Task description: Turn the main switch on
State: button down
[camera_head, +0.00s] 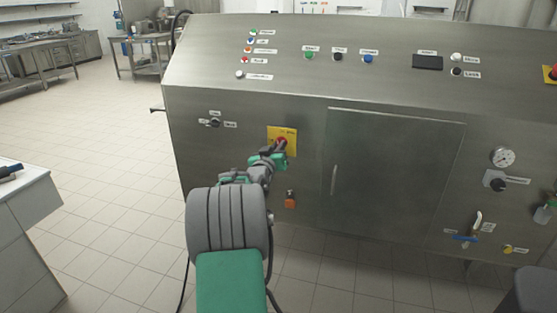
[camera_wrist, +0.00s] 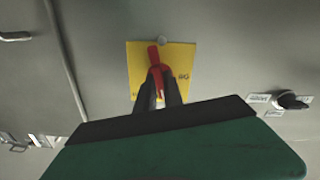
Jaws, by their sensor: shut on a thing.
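The main switch is a red rotary handle on a yellow plate (camera_head: 289,134) on the front of the steel machine. My gripper (camera_head: 278,149) is at the plate and partly covers the handle in the head view. In the wrist view the red handle (camera_wrist: 154,58) stands in front of the yellow plate (camera_wrist: 182,57), its long side running up and down the picture. My gripper's two dark fingers (camera_wrist: 161,84) are closed around its lower part. The plate's lettering is mostly hidden or too small to read.
A small black selector (camera_head: 214,122) is left of the plate. A cabinet door (camera_head: 390,170) with a vertical handle is to its right, and an orange part (camera_head: 291,200) is below. A gauge (camera_head: 503,157) and valves are at far right. The tiled floor at left is clear.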

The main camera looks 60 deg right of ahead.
jog(key=shift+f+m+b, duration=0.1)
jog(key=shift+m+b, duration=1.4)
jog(key=shift+b, duration=0.3)
jog(key=c, duration=1.5)
grip_release()
jog(key=shift+o, duration=0.2)
jog(key=s+a, duration=0.1)
jog(key=a, duration=0.6)
jog(key=shift+a+p, duration=0.3)
jog(key=shift+a, duration=0.1)
jog(key=shift+s, duration=0.1)
